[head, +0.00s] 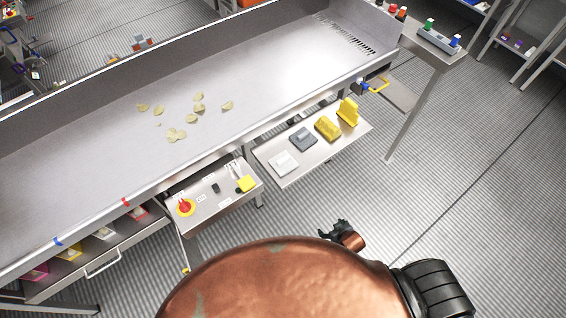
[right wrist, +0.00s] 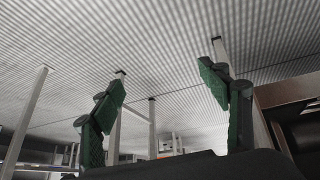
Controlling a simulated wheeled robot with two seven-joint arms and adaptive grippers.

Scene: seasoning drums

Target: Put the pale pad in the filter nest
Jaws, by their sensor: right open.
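A pale pad (head: 284,163), light grey with a raised grip, lies at the near left end of a small metal shelf (head: 272,148). A darker grey pad (head: 303,139) lies beside it. I cannot make out the filter nest for certain. A small unit with a blue part and a yellow handle (head: 378,86) sits at the bench's front right. My right gripper (head: 342,230) is over the floor, below and right of the shelf, well apart from the pads. In the right wrist view its green-padded fingers (right wrist: 164,80) are spread and empty. My left gripper is out of view.
Yellow pieces (head: 327,127) stand farther along the shelf. A control box (head: 213,196) with a red stop button is left of it. The long metal trough (head: 240,75) behind holds scattered chips (head: 175,135). Floor (head: 450,180) to the right is clear.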

